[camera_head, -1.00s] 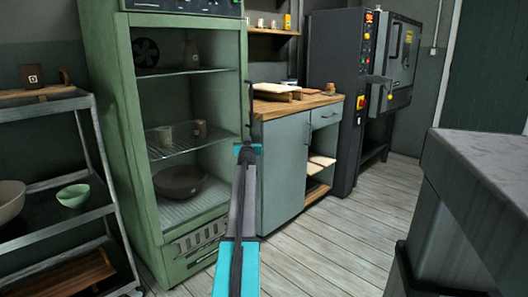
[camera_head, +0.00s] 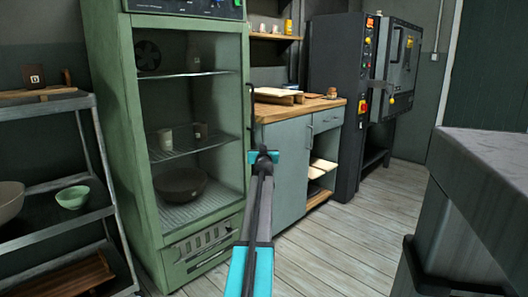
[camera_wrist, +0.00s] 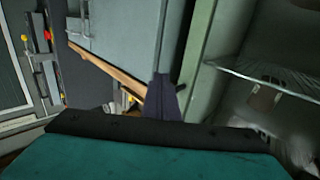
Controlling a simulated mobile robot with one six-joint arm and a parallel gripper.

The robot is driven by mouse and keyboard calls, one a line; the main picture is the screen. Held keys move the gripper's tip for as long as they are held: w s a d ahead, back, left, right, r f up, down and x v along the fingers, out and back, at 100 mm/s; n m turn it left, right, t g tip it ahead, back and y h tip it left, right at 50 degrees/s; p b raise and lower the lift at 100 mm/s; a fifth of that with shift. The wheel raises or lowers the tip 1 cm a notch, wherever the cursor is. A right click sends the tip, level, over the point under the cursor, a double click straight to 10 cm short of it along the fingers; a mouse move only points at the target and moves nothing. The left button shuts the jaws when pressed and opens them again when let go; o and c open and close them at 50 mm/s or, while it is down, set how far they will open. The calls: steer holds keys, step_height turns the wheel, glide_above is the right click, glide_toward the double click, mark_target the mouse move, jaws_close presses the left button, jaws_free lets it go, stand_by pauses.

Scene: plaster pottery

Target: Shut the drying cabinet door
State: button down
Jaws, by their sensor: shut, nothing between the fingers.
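The drying cabinet (camera_head: 108,130) is tall and green and stands left of centre in the head view, its shelves plainly visible. A slim dark upright handle (camera_head: 251,103) shows at its right front edge. The door panel itself cannot be made out clearly, nor can its angle. My gripper (camera_head: 264,156) is shut and empty, just below and right of the handle in the head view. In the wrist view, the dark fingers (camera_wrist: 163,98) are together beside the cabinet's green upright (camera_wrist: 198,45). Whether they touch the door cannot be told.
Bowls and cups stand inside the cabinet. A wood-topped grey cupboard (camera_head: 283,180) stands right beside it, with a dark kiln (camera_head: 352,100) beyond. A metal shelf rack (camera_head: 95,150) is at left and a grey worktable (camera_head: 490,170) at right. The plank floor (camera_head: 335,245) between is clear.

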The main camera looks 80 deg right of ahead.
steer(key=shift+s+a, duration=0.35)
steer(key=shift+s, duration=0.3)
